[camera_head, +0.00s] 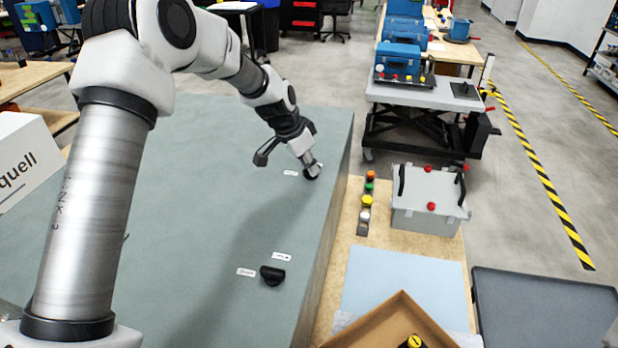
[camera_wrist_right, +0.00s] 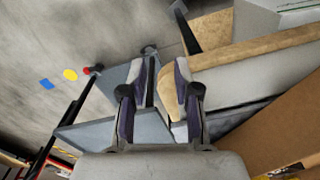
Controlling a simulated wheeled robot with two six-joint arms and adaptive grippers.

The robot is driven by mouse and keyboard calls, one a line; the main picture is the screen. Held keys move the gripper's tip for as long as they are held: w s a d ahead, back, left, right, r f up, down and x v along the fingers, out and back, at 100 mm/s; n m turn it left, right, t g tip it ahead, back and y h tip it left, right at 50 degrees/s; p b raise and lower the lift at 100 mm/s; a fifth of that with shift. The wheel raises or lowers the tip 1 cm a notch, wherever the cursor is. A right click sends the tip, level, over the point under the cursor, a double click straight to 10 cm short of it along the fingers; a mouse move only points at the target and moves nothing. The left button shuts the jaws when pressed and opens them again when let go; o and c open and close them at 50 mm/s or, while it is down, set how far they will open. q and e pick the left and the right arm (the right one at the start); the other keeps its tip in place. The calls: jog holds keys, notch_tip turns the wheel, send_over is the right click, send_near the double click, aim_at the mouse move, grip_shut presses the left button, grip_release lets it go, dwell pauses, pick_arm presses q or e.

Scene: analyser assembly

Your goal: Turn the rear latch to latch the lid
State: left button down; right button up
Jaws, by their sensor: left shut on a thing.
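The large grey-green lid (camera_head: 200,235) fills the middle of the head view. The rear latch (camera_head: 312,174), a small black knob, sits near the lid's far right edge, next to a white label. My left gripper (camera_head: 310,168) points down onto it and is shut on it, hiding most of it, so I cannot tell its angle. The front latch (camera_head: 272,275), a black half-round knob, sits nearer on the lid, apart from any gripper. My right gripper (camera_wrist_right: 162,78) shows only in the right wrist view. Its fingers are apart with nothing held between them.
Right of the lid, a wooden bench holds a grey box with black handles (camera_head: 428,202), a row of coloured buttons (camera_head: 367,203), a pale blue mat (camera_head: 400,285) and an open cardboard box (camera_head: 375,335). A dark tray (camera_head: 540,310) lies at right. A cart (camera_head: 425,95) stands behind.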

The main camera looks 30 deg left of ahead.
pick_arm(q)
jog(key=shift+f+m+h+b, duration=0.3)
jog(key=shift+f+m+b, duration=0.1)
jog(key=shift+m+b, duration=0.4)
jog(key=shift+r+m+g+h+b, duration=0.1)
jog(key=shift+m+g+h+b, duration=0.3)
jog(key=shift+m, duration=0.7)
jog(key=m+g, duration=0.1)
jog(key=m, duration=0.1)
jog(key=shift+w+m, duration=0.1)
jog(key=shift+m, duration=0.2)
jog(key=shift+m+g+h, duration=0.3)
jog(key=shift+m+g, duration=0.3)
jog(key=shift+m, duration=0.8)
pick_arm(e)
jog(key=shift+f, duration=1.95)
pick_arm(q)
jog(key=c, duration=1.2)
grip_release()
jog(key=shift+o, duration=0.3)
jog(key=shift+w, duration=0.1)
pick_arm(e)
jog(key=shift+w, duration=0.1)
pick_arm(q)
jog(key=shift+r, duration=0.1)
